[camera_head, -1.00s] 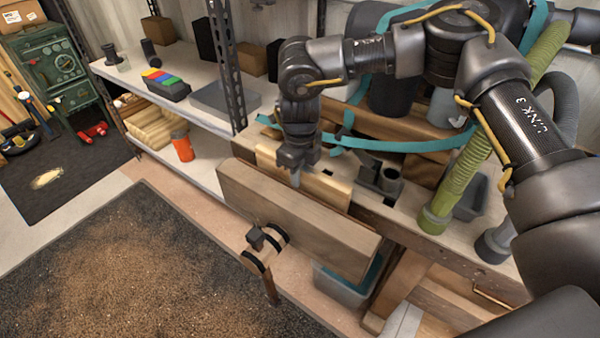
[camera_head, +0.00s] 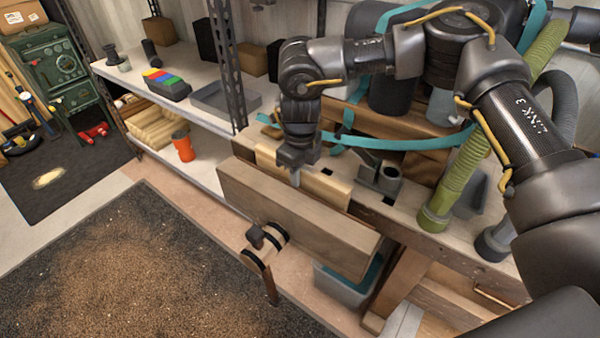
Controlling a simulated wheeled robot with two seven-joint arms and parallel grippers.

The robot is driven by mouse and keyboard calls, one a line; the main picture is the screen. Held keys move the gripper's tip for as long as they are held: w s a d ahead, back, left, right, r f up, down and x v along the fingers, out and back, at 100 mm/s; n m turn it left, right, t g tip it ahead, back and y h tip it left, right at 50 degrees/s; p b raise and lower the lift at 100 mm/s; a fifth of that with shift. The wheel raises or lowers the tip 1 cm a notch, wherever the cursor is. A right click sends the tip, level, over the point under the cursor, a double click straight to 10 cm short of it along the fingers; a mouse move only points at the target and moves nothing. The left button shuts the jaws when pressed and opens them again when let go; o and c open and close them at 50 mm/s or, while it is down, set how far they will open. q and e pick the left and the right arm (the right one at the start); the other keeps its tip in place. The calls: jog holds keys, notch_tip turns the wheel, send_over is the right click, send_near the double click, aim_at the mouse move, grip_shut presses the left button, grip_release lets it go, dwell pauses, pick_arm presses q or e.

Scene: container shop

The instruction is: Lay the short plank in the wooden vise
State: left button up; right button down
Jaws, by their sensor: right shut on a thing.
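The wooden vise (camera_head: 300,222) is on the front of the workbench, its wide brown front jaw facing me and its screw and handle (camera_head: 264,248) below. The short plank (camera_head: 335,190) is pale and stands on edge in the gap behind the front jaw, against the bench side. My right gripper (camera_head: 296,176) points down over the vise and is shut on the plank's upper edge. The gripper hides the middle of the plank, and the front jaw hides its lower part. My left gripper is not in view.
A grey holder with a round cup (camera_head: 388,181) stands on the bench right of the plank. A green hose (camera_head: 455,185) and a grey hose cross the bench at the right. Shelves (camera_head: 200,105) with a grey tray and an orange container (camera_head: 183,147) stand at the left.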

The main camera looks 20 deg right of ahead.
jog(key=shift+s+f, duration=0.2)
jog(key=shift+f, duration=0.35)
jog(key=shift+s+f, duration=0.15)
jog(key=shift+f, duration=0.35)
jog(key=c, duration=1.7)
grip_release()
jog(key=o, duration=0.5)
jog(key=shift+c, duration=0.2)
jog(key=shift+w+r+p, duration=0.15)
jog(key=shift+r+p, duration=0.45)
jog(key=shift+r, duration=0.05)
jog(key=shift+o, duration=0.2)
jog(key=shift+w+d+r+p, duration=0.1)
jog(key=shift+w+r+p, duration=0.3)
jog(key=shift+r+p, duration=0.4)
jog(key=shift+o, duration=0.2)
notch_tip(320, 180, up, 3)
jog(key=shift+s+d+r+p, duration=0.1)
jog(key=shift+d+r+p, duration=0.05)
jog(key=shift+p, duration=1)
jog(key=shift+r+p, duration=0.4)
jog(key=shift+r, duration=0.05)
